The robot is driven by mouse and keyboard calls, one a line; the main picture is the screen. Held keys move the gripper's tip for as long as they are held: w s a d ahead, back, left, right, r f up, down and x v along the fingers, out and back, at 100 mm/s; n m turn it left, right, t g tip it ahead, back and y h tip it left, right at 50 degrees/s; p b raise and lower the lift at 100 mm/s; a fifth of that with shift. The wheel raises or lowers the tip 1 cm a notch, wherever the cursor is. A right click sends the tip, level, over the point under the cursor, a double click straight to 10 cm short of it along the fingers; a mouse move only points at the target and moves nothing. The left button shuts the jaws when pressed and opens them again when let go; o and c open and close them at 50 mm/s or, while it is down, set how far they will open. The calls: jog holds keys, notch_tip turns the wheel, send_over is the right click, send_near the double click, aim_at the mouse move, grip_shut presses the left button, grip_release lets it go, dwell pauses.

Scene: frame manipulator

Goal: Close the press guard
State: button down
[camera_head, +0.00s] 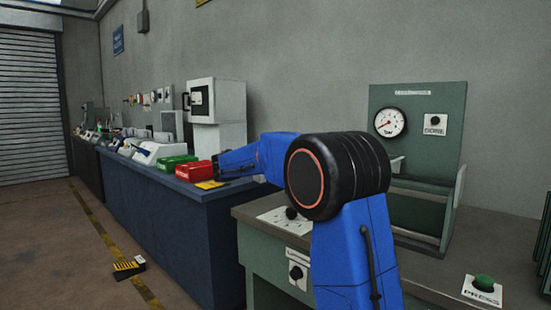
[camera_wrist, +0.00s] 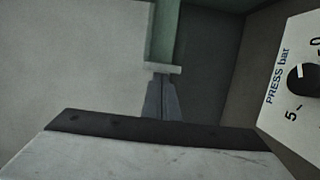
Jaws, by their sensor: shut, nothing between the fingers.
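The green press (camera_head: 417,110) stands on the workbench at the right in the head view, with a round dial on its upright back panel. A pale grey piece (camera_head: 397,164) shows at its left side, partly behind my arm; I cannot tell whether it is the guard. In the wrist view my gripper (camera_wrist: 162,80) is shut and empty. Its tips are at or very near the pale end (camera_wrist: 162,69) of a green upright bar (camera_wrist: 164,35). I cannot tell whether they touch or whether this bar belongs to the guard. My gripper is hidden behind my arm in the head view.
A panel with a black knob (camera_head: 291,213) lies on the bench; a "PRESS bar" knob panel (camera_wrist: 298,80) is at the right of the wrist view. A green PRESS button (camera_head: 484,283) is at front right. Red (camera_head: 197,172) and green boxes stand on the blue counter.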

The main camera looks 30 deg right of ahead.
jog(key=s+d, duration=0.3)
jog(key=s, duration=0.5)
jog(key=s+d, duration=0.3)
jog(key=s, duration=0.5)
jog(key=shift+s+f, duration=0.1)
jog(key=shift+s, duration=0.05)
jog(key=w+a, duration=0.3)
jog(key=a, duration=0.8)
jog(key=shift+w+a, duration=0.15)
jog(key=shift+a, duration=0.15)
jog(key=s+a+f+y, duration=0.2)
jog(key=s+f+y, duration=0.7)
jog(key=s+f, duration=0.9)
jog(key=s+a+f+m+t+y, duration=0.1)
jog(key=s+a+f+t+y, duration=0.2)
jog(key=s+a+f+y, duration=0.6)
jog(key=s+a+f, duration=0.2)
jog(key=s+a, duration=0.2)
jog(key=a, duration=0.2)
jog(key=shift+s+f, duration=0.3)
jog(key=shift+f, duration=0.1)
